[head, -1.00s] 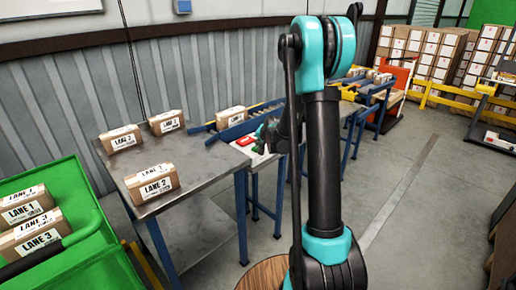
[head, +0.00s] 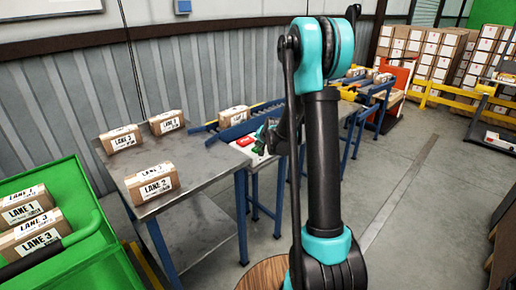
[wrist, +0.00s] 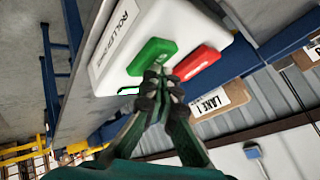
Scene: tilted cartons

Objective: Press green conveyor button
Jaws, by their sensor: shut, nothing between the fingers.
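The green button (wrist: 152,55) sits on a white control box (wrist: 130,28) in the wrist view, beside a red button (wrist: 197,62). My gripper (wrist: 158,78) is shut and empty, its fingertips at the lower edge of the green button. The fingertips overlap the button in the picture; whether they touch it I cannot tell. In the head view my gripper (head: 262,134) is small, close to the white box and the red button (head: 245,141), and partly hidden by my arm.
A conveyor (head: 240,128) carries a carton (head: 234,115) behind the box. A metal table (head: 196,180) with several cartons stands to the left, and a green bin (head: 85,200) with cartons at the front left. Open floor (head: 410,220) lies to the right.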

